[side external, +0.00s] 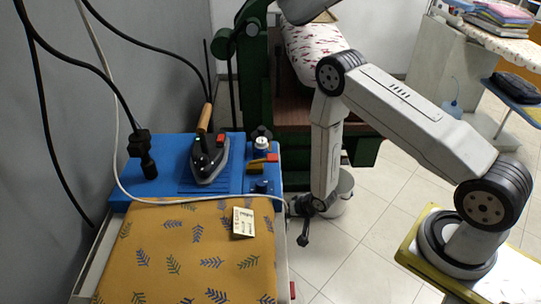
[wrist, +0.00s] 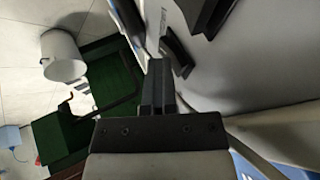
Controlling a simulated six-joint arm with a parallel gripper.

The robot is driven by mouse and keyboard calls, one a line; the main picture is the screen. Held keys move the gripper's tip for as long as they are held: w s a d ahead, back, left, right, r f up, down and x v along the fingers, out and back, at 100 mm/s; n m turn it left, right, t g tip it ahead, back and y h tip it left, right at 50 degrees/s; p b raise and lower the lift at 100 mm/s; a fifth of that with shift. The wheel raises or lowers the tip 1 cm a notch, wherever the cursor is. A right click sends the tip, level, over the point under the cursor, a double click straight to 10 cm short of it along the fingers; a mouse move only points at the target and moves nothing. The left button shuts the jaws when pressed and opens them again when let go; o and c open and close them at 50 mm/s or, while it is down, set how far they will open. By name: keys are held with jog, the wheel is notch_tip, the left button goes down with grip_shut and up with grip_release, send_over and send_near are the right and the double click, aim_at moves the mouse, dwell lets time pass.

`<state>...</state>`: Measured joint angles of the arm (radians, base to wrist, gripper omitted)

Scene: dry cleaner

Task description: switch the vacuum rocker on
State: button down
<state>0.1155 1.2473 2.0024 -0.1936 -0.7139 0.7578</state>
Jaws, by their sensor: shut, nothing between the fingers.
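A blue control shelf (side external: 172,188) at the head of the ironing board carries a small red piece (side external: 271,158) beside a yellow one (side external: 259,167), near its right edge. Another red piece (side external: 292,290) shows low on the board's right side. I cannot tell which, if either, is the vacuum rocker, or its position. My gripper (side external: 304,238) is shut and empty, pointing down just right of the board, below the shelf's level in the picture and apart from both red pieces. In the wrist view the closed fingers (wrist: 159,85) are in the middle, with no rocker clearly visible.
An iron (side external: 209,157) with a wooden handle stands on the shelf, near a black plug (side external: 142,150) and a white-topped knob (side external: 261,142). Patterned yellow cloth (side external: 190,250) covers the board. A green press (side external: 253,80) stands behind.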

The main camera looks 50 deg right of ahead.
jog(key=shift+r, duration=0.1)
dwell(0.3)
jog(key=s+d+r, duration=0.3)
jog(key=s+r, duration=0.5)
jog(key=shift+s+d+r, duration=0.2)
jog(key=shift+s+r, duration=0.1)
dwell(0.4)
dwell(0.4)
